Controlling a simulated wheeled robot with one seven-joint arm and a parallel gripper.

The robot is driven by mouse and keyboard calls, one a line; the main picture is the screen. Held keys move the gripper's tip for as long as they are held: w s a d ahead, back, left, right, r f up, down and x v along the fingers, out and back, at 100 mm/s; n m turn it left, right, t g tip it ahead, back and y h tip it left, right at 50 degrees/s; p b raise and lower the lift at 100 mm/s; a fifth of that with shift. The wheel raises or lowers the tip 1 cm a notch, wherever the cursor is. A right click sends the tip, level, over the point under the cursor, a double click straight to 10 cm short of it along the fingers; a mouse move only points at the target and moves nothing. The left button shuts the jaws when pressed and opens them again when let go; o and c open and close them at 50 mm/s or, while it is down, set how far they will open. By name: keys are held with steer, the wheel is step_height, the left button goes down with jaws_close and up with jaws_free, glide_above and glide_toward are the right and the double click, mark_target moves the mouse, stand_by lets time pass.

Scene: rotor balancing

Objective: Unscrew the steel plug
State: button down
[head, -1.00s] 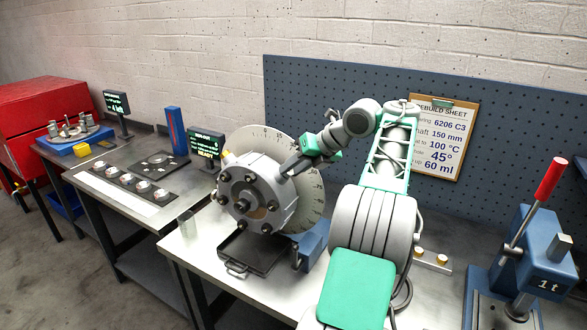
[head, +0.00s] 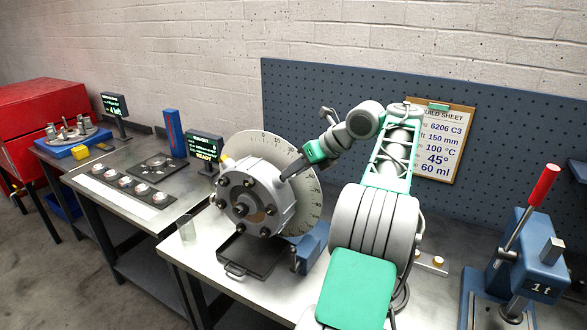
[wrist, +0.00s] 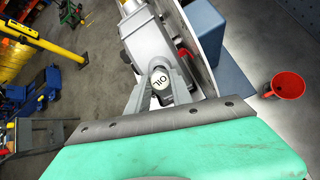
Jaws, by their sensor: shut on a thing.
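The steel plug (wrist: 160,79) shows in the wrist view as a small round pale cap marked OIL, at the top of the grey gearbox-like housing (wrist: 152,40). In the head view this housing (head: 255,195) has a round face with several dark bolts and a centre shaft. My gripper (head: 285,177) reaches down from the right onto the housing's upper right rim. In the wrist view my gripper (wrist: 160,86) has its two grey fingers on either side of the plug, shut on it. The plug is hidden in the head view. I cannot tell how far it is unscrewed.
A large graduated dial (head: 307,195) stands close behind the housing. A black drip tray (head: 245,258) lies below it, and a clear cup (head: 187,229) stands to the left. A blue press (head: 535,255) stands at the right. A red funnel (wrist: 287,86) shows in the wrist view.

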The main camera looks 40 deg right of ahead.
steer(key=p+v, duration=0.5)
stand_by(0.4)
